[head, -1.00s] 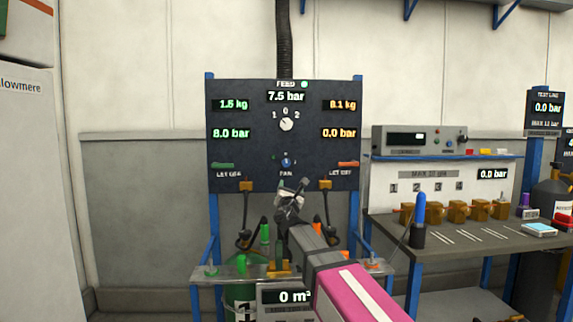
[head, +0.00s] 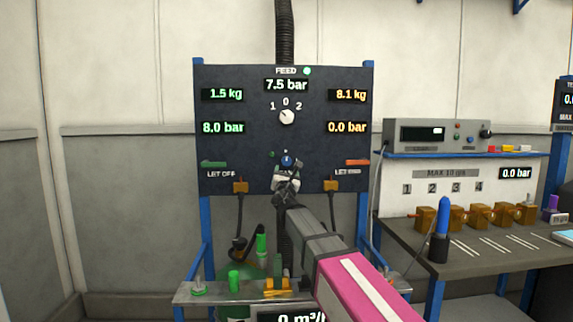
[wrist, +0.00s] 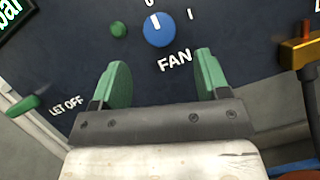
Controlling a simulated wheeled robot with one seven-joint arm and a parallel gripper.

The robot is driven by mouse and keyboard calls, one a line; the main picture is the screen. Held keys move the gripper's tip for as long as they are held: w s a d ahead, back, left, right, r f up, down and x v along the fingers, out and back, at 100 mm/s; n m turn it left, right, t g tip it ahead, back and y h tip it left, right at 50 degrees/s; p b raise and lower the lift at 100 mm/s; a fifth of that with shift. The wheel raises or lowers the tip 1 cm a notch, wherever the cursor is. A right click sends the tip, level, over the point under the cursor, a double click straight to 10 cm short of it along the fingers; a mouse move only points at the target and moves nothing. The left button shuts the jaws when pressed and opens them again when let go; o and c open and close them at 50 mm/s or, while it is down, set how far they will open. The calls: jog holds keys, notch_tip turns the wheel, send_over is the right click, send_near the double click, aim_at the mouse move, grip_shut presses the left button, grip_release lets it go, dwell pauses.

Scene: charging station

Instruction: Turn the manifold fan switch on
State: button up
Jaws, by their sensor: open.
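The fan switch (wrist: 159,29) is a round blue knob with a white pointer line, above the word FAN on the dark panel (head: 240,150). In the wrist view its pointer aims at the 0 mark, with the I mark to its right. In the head view the knob (head: 287,160) shows just above my gripper (head: 286,178). My gripper (wrist: 160,82) is open and empty. Its two green fingertips lie below the knob in the wrist view, one to each side of the FAN label, apart from the knob.
A green LET OFF lever (wrist: 33,107) is at left and an orange lever (head: 357,162) at right. A brass fitting (wrist: 300,50) is right of my gripper. The feed selector (head: 287,117) sits above the fan knob. A shelf (head: 200,292) with bottles is below.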

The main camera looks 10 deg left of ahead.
aim_at(287, 163)
jog(key=x, duration=0.8)
jog(key=c, duration=0.9)
